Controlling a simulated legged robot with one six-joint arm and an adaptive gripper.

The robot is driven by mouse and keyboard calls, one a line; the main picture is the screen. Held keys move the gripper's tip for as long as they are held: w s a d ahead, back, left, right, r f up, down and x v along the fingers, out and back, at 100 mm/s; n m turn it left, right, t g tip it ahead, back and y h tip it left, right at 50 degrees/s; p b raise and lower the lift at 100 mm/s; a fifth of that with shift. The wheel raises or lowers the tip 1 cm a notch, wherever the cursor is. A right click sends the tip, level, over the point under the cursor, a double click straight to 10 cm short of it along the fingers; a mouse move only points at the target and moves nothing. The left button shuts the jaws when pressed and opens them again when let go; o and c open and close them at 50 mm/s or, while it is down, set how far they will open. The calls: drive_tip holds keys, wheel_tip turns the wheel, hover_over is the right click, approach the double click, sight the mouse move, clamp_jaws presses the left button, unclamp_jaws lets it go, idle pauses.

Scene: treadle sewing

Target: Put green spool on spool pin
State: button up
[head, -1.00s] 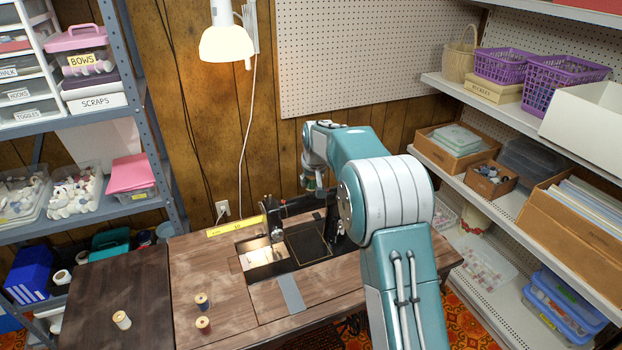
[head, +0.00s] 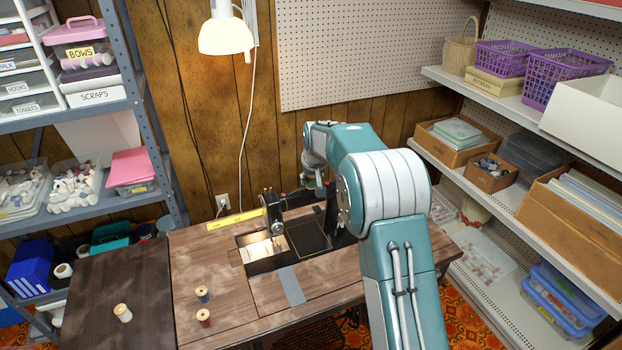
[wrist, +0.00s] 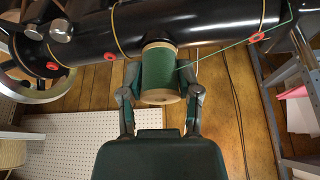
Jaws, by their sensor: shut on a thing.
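The green spool (wrist: 158,72) has pale wooden ends and green thread. My gripper (wrist: 160,90) is shut on it, one finger on each side. In the wrist view the spool overlaps the black arm of the sewing machine (wrist: 95,28); I cannot tell whether they touch. A green thread runs from the spool to the right, past a red-ringed fitting (wrist: 257,37). I cannot make out the spool pin. In the head view the sewing machine (head: 277,213) stands on the table, and my arm hides part of it and most of my gripper.
A lamp (head: 226,36) hangs above. Shelves stand at both sides.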

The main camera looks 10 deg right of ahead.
drive_tip(key=o, duration=0.9)
drive_tip(key=v, duration=1.1)
drive_tip(key=shift+s+r, duration=0.2)
drive_tip(key=shift+r, duration=0.15)
